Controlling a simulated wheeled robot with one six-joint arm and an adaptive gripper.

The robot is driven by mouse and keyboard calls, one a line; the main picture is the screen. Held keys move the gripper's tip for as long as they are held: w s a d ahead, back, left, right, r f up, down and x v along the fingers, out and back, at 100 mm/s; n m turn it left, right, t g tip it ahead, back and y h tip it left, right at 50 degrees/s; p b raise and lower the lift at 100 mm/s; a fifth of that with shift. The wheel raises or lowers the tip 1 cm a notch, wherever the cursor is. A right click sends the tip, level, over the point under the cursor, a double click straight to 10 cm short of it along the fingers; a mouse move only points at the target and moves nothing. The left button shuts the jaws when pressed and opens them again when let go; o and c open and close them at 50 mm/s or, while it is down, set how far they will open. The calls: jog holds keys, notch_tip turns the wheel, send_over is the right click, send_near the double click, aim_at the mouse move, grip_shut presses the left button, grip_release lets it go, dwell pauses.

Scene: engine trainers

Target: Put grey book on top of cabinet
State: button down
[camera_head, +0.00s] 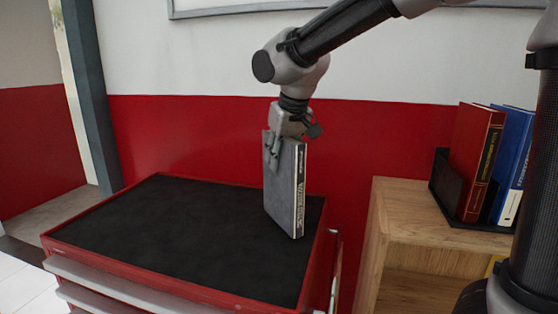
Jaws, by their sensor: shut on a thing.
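My gripper (276,150) is shut on the top edge of the grey book (281,196). The book hangs upright with its lettered spine facing right. It is at the right part of the red cabinet (180,290), in front of or over the black top surface (170,230). I cannot tell whether the book's lower edge touches the black top or is just above it. The far finger is partly hidden behind the book.
A wooden shelf (400,215) stands to the right, with a red book (474,160) and a blue book (513,155) in a black holder (446,182). A red and white wall is behind. The left and middle of the cabinet top are clear.

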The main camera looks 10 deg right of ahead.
jog(key=shift+f, duration=0.4)
jog(key=c, duration=1.1)
grip_release()
jog(key=shift+f, duration=0.15)
jog(key=v, duration=1.2)
jog(key=shift+s, duration=0.15)
jog(key=s+d+f+m+h, duration=0.15)
jog(key=s+d, duration=0.25)
jog(key=d, duration=0.5)
jog(key=s+d+f+m+y, duration=0.1)
jog(key=s+d+f, duration=0.25)
jog(key=d, duration=0.55)
jog(key=s+d+f, duration=0.2)
jog(key=s+d, duration=0.1)
jog(key=s, duration=0.1)
jog(key=s+d+f+m+h, duration=0.1)
jog(key=s+d+f, duration=0.2)
jog(key=s, duration=0.1)
jog(key=s+d+f+m, duration=0.1)
jog(key=s+d+f, duration=0.2)
jog(key=s, duration=0.1)
jog(key=shift+s+f, duration=0.15)
jog(key=shift+s, duration=0.05)
